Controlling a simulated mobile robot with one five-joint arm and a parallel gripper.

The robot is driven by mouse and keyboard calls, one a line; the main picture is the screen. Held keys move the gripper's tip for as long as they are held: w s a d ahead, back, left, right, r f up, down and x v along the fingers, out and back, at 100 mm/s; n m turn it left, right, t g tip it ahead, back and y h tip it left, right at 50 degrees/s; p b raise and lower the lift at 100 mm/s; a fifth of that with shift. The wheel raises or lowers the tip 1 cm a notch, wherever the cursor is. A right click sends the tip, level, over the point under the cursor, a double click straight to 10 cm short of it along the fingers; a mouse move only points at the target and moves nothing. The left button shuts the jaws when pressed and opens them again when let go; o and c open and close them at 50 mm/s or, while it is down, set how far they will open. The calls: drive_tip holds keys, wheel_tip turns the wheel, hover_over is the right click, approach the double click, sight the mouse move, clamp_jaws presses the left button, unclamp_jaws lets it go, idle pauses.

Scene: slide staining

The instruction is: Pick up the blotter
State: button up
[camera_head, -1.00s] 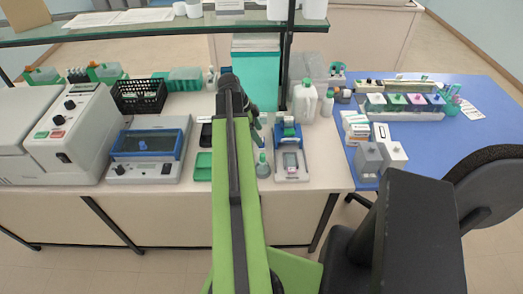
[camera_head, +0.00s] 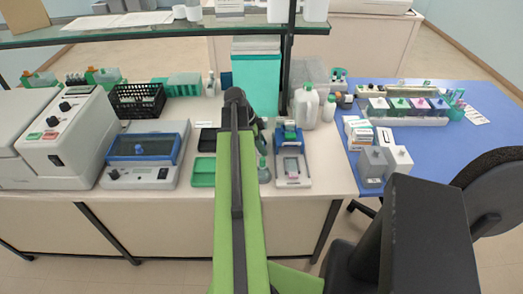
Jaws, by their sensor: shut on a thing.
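My green arm rises through the middle of the view over the bench. My gripper (camera_head: 260,126) lies beyond the arm's far end and shows only as a dark sliver to its right. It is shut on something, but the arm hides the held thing. I cannot make out for certain which thing is the blotter. A small blue piece (camera_head: 289,135) sits at the back of a grey and blue stand (camera_head: 292,168), right of my arm.
A small flask (camera_head: 264,172) stands close to the arm's right side. A green tray (camera_head: 203,172) and a water bath (camera_head: 145,152) lie to the left. White bottles (camera_head: 305,107) stand behind the stand. A shelf (camera_head: 150,33) crosses above the bench.

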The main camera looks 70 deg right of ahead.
drive_tip(key=shift+c, duration=0.5)
wheel_tip(320, 180, up, 17)
drive_tip(key=p, duration=1.7)
wheel_tip(320, 180, down, 17)
drive_tip(key=b, duration=1.7)
drive_tip(key=shift+r, duration=0.2)
drive_tip(key=shift+f, duration=0.2)
drive_tip(key=o, duration=1.1)
